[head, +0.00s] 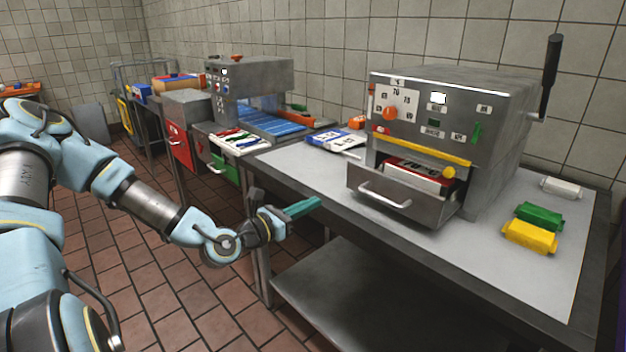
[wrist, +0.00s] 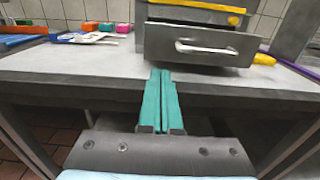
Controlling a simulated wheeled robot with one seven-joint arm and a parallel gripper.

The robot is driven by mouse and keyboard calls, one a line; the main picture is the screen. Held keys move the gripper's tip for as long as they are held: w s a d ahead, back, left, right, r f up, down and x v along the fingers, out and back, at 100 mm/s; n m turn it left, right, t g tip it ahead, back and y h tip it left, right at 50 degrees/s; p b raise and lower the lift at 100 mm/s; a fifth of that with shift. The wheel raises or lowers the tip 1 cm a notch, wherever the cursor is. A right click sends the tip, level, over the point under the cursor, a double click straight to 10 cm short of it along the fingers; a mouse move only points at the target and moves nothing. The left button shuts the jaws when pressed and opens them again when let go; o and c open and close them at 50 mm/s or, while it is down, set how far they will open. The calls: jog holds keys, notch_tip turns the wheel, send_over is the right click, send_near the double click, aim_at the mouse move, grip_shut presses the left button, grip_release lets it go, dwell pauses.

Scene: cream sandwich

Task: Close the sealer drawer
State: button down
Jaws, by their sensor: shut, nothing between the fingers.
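The sealer (head: 450,120) is a grey metal box on the table with an orange knob, small labels and a black-handled lever on its right side. Its drawer (head: 385,197) sticks out at the front and is open, with a red and white item (head: 418,172) inside. The drawer front with its silver handle also shows in the wrist view (wrist: 198,58). My gripper (head: 318,202) has teal fingers and is shut and empty. It is in front of the table edge, left of the drawer and apart from it. In the wrist view the fingers (wrist: 160,75) point toward the table, below and left of the handle.
The table (head: 300,170) has a dark front edge close to my gripper. Green (head: 540,215), yellow (head: 530,236) and white (head: 561,187) packets lie right of the sealer. Blue and white packs (head: 335,139) lie at the left. A lower shelf (head: 370,290) is clear.

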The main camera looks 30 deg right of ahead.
jog(key=p, duration=0.5)
send_near(355, 180)
jog(key=x, duration=0.5)
jog(key=shift+d+r, duration=0.3)
jog(key=shift+w+d+f, duration=0.15)
jog(key=shift+d+f, duration=0.05)
jog(key=shift+d, duration=0.4)
jog(key=shift+d, duration=0.1)
jog(key=shift+w+d+f+b, duration=0.1)
jog(key=shift+d+f+b, duration=0.05)
jog(key=shift+d+b, duration=0.15)
jog(key=b+x, duration=0.8)
jog(key=x, duration=0.3)
jog(key=shift+w+d+b, duration=0.15)
jog(key=shift+d+b, duration=0.2)
jog(key=shift+b, duration=0.05)
jog(key=shift+d+r, duration=0.15)
jog(key=shift+r, duration=0.4)
